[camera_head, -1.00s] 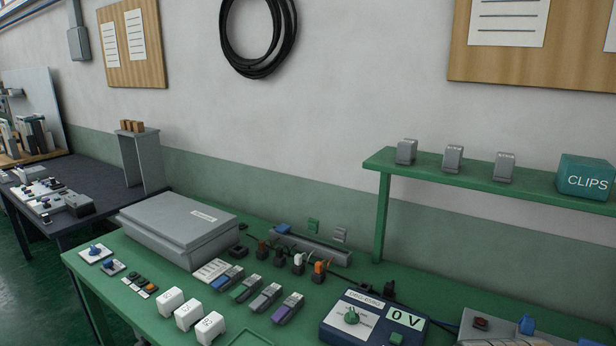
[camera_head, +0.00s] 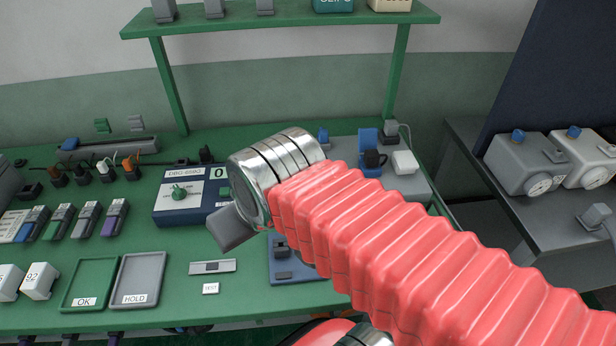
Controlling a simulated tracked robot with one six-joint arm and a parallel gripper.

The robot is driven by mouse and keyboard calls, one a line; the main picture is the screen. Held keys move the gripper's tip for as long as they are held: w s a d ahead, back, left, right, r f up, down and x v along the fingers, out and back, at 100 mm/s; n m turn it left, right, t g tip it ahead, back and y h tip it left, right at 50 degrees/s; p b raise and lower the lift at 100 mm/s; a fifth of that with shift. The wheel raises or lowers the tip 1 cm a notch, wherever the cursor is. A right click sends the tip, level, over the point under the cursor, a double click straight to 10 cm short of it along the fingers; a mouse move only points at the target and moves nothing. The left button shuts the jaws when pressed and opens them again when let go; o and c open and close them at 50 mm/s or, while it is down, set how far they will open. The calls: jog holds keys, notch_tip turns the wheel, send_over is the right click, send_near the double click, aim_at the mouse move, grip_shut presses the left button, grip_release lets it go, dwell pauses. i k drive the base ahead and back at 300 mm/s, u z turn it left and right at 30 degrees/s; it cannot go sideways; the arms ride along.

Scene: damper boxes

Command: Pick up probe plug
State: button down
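No part is labelled as the probe plug. Several corded plugs, such as an orange one (camera_head: 130,165), stand in a row at the bench's left. My arm, with its red bellows sleeve and silver wrist, reaches in from the lower right. My gripper (camera_head: 229,229) shows as a grey block above the bench, in front of the meter. Its fingertips are not clear, and I see nothing held.
A blue meter box (camera_head: 180,196) with a green knob stands behind my gripper. OK (camera_head: 88,283) and HOLD (camera_head: 138,280) trays lie at the front left. A blue plate (camera_head: 285,262) is partly hidden under my arm. A shelf on green posts is above; a dark side table (camera_head: 470,205) is at right.

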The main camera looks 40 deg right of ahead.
aim_at(323, 133)
jog(key=z, duration=0.9)
jog(key=k, duration=0.3)
jog(key=z, duration=0.15)
jog(key=i, duration=0.5)
jog(key=z, duration=0.1)
jog(key=k, duration=0.2)
jog(key=u, duration=0.05)
